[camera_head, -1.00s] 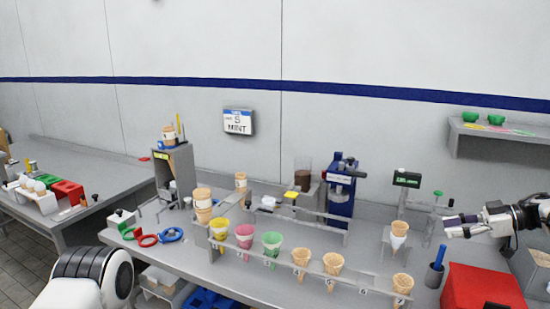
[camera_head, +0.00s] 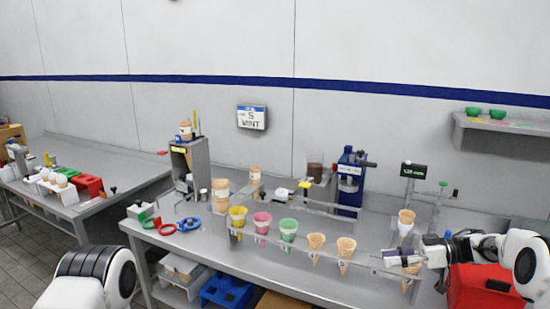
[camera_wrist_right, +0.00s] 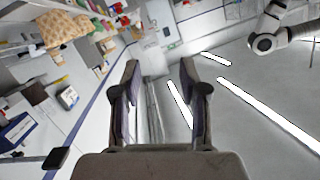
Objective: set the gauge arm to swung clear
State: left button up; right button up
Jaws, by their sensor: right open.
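A slim grey post and arm with a green knob (camera_head: 443,184) stands right of the green-lit display (camera_head: 413,171) at the back right of the bench. It looks like the gauge arm, but its setting is too small to tell. My right gripper (camera_head: 390,258) is in front of it and to its left, over the right end of the cone rack, and hides part of the last cone there. In the right wrist view its two fingers (camera_wrist_right: 160,85) are apart with nothing between them. Of my left arm only a white link shows at the lower left; its gripper is out of view.
A cone rack (camera_head: 330,262) with coloured and plain cones runs along the bench front. A single cone (camera_head: 406,222) stands near the display. A red box (camera_head: 478,288) is below my right arm. A blue machine (camera_head: 350,185) stands at the back.

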jog(key=s+a+f+m+t, duration=0.4)
jog(key=a+f+m, duration=0.3)
jog(key=a+f, duration=0.55)
jog(key=s+a+f+m+t+h, duration=0.1)
jog(key=s+a+f+m+h, duration=0.2)
jog(key=s+f+m+h, duration=0.5)
jog(key=s+d+f+n+g+h, duration=0.1)
jog(key=s+d+f+g+h, duration=0.1)
jog(key=s, duration=0.8)
jog(key=s+d+f+g+h, duration=0.2)
jog(key=s+d+f+g, duration=0.1)
jog(key=s, duration=0.7)
jog(key=s+d+f+n+g+h, duration=0.1)
jog(key=s+d+f+g+h, duration=0.2)
jog(key=s, duration=0.8)
jog(key=d+f, duration=0.1)
jog(key=d, duration=0.1)
jog(key=shift+d+n+b, duration=0.3)
jog(key=shift+d, duration=0.05)
